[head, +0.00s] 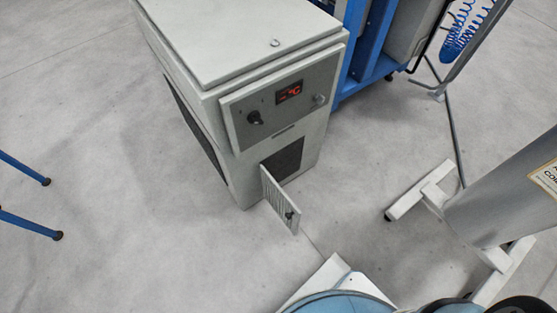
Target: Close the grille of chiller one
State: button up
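The chiller (240,75) is a pale grey box standing on the floor, with a control panel at the top of its front showing a red "°C" display and a dark knob. Its grille (279,203) is a small slatted door low on the front. The grille is swung open and sticks out toward me, hinged at its left side, with a small dark latch near its free edge. Behind it the dark opening (284,160) is exposed. No number shows on the chiller, so I cannot tell which one it is. My gripper is not in view.
A blue frame (365,50) stands close behind the chiller on the right. A grey cylinder (500,195) on a white wheeled base (430,190) stands at the right. Blue legs (28,168) show at the left edge. The floor in front and left of the chiller is clear.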

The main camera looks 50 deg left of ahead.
aim_at(276, 193)
jog(key=z, duration=0.5)
jog(key=i, duration=0.1)
jog(key=u, duration=2.65)
jog(key=k, duration=0.9)
jog(key=u, duration=0.15)
jog(key=i, duration=0.9)
jog(key=z, duration=0.1)
